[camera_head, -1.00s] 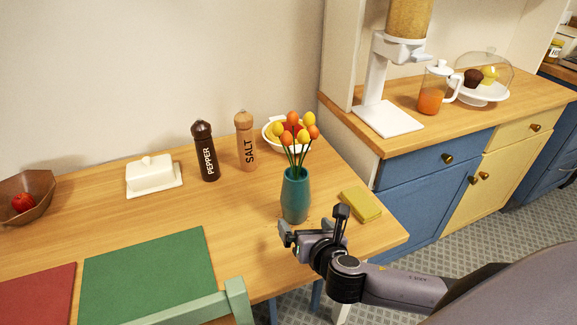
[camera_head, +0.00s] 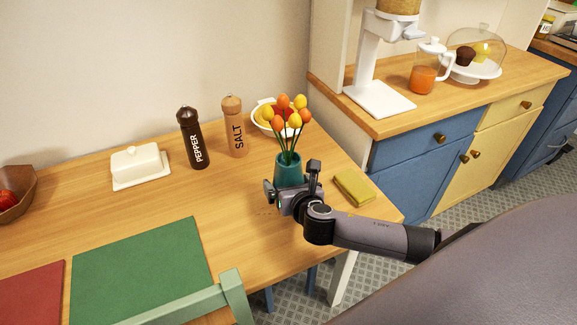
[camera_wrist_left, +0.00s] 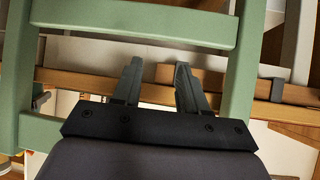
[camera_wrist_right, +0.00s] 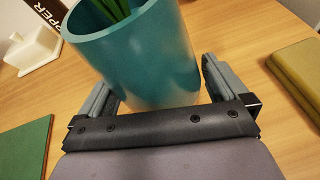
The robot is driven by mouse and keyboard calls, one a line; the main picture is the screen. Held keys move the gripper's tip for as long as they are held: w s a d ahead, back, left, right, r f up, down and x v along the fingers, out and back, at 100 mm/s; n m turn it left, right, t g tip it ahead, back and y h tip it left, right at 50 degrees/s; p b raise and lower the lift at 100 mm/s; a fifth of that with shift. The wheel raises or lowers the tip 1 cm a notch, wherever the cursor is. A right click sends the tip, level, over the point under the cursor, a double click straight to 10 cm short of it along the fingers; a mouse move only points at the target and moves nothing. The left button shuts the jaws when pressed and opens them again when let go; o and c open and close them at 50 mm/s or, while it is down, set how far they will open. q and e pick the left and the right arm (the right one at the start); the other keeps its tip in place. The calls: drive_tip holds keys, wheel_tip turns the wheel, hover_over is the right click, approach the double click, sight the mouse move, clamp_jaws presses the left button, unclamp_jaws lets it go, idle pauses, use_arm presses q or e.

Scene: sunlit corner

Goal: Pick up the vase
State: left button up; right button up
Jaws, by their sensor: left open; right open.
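The teal vase (camera_head: 288,170) stands upright on the wooden table, holding green stems with orange and yellow flowers (camera_head: 287,114). My right gripper (camera_head: 291,186) is open in front of the vase and hides its lower part in the head view. In the right wrist view the vase (camera_wrist_right: 143,55) stands between the two spread fingers of the right gripper (camera_wrist_right: 160,88). I cannot tell whether either finger touches it. My left gripper (camera_wrist_left: 154,85) is open and empty in the left wrist view, near a green chair frame (camera_wrist_left: 135,22). It is not in the head view.
A yellow-green book or sponge-like block (camera_head: 354,188) lies right of the vase. A salt mill (camera_head: 235,128), a pepper mill (camera_head: 192,140) and a white bowl (camera_head: 258,121) stand behind it. A green placemat (camera_head: 140,268) and a chair back (camera_head: 235,290) are at front left.

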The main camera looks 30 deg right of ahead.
drive_tip(key=shift+w, duration=0.1)
drive_tip(key=c, duration=1.4)
drive_tip(key=shift+w+r, duration=0.1)
drive_tip(key=shift+c, duration=1)
